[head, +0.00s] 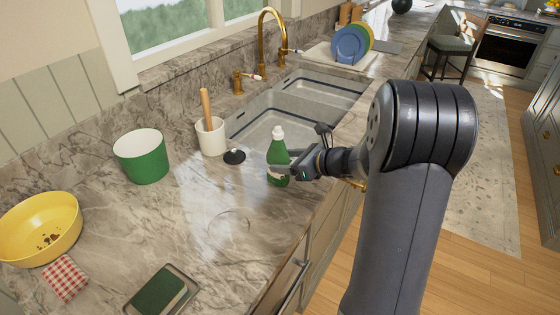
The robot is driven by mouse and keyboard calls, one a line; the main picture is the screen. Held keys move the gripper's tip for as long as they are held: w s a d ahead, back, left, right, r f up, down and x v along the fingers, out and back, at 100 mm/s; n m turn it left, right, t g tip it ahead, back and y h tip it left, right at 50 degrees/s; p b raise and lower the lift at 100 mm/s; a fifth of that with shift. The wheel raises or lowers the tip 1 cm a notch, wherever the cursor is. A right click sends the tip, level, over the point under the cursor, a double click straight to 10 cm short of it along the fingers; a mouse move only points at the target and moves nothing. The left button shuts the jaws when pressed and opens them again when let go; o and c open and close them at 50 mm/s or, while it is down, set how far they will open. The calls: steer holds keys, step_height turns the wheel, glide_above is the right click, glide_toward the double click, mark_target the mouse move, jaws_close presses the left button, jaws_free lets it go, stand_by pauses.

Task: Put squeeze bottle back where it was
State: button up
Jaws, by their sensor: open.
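The squeeze bottle (277,151) is green with a white cap. It stands upright on the marble counter near the front edge, just in front of the sink. My gripper (284,172) is at the bottle's lower half, coming from the right. Its jaws are open, with a finger showing across the front of the bottle. Whether the fingers touch the bottle I cannot tell. The far side of the bottle and part of the jaws are hidden.
A black sink stopper (234,157) lies left of the bottle. Behind are a white crock (210,137) and the double sink (262,122). A green pot (142,160), yellow bowl (40,228), checked cloth (65,278) and sponge tray (163,292) stand left. Counter between is clear.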

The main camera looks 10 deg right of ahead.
steer(key=v, duration=0.9)
steer(key=shift+s+d+r, duration=0.1)
steer(key=shift+c, duration=0.5)
